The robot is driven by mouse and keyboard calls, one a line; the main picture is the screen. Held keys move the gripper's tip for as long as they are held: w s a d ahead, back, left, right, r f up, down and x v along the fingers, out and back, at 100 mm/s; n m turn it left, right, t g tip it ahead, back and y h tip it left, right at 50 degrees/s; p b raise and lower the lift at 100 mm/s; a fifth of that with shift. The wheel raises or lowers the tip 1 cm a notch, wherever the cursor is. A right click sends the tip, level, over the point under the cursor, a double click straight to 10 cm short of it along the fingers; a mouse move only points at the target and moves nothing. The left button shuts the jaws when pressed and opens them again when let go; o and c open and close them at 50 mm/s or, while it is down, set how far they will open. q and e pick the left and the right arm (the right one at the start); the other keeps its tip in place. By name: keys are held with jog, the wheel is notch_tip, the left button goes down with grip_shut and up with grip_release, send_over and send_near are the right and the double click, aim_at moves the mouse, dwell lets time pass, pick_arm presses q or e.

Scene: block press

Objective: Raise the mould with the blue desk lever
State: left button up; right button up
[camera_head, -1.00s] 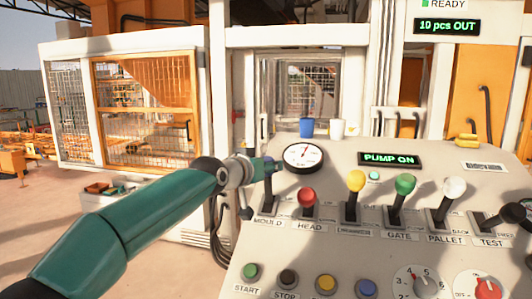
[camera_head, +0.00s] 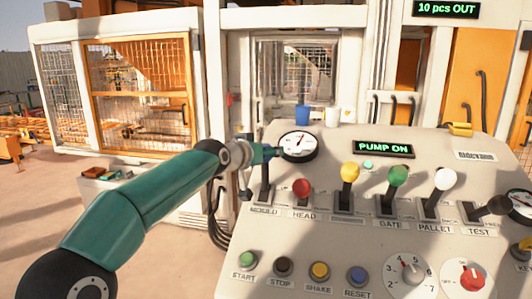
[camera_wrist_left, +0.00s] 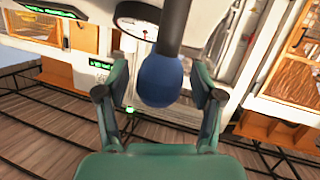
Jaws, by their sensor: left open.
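The mould lever (camera_head: 265,188) stands at the left end of the desk's lever row, above the MOULD label. Its blue knob is largely covered by my left gripper (camera_head: 263,153) in the head view. In the left wrist view the blue knob (camera_wrist_left: 159,80) sits between the two fingers of my left gripper (camera_wrist_left: 158,100). The fingers are open, with a gap visible on each side of the knob. My right gripper is in neither current view.
A pressure gauge (camera_head: 299,146) is close to the right of the gripper. The red HEAD lever (camera_head: 302,190) stands beside the mould lever, with more levers to its right. Buttons (camera_head: 320,271) line the front.

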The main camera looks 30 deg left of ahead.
pick_arm(q)
jog(key=shift+s, duration=0.15)
jog(key=v, duration=1.1)
jog(key=shift+s, duration=0.35)
dwell(0.6)
jog(key=s+d+f+n+t+y+b, duration=0.1)
jog(key=s+f+t+b, duration=0.25)
jog(key=b, duration=0.25)
jog(key=shift+g, duration=0.25)
jog(key=w, duration=0.5)
jog(key=w+p, duration=0.1)
jog(key=w, duration=0.8)
jog(key=shift+w+a+r+p, duration=0.25)
jog(key=shift+w+a+p, duration=0.15)
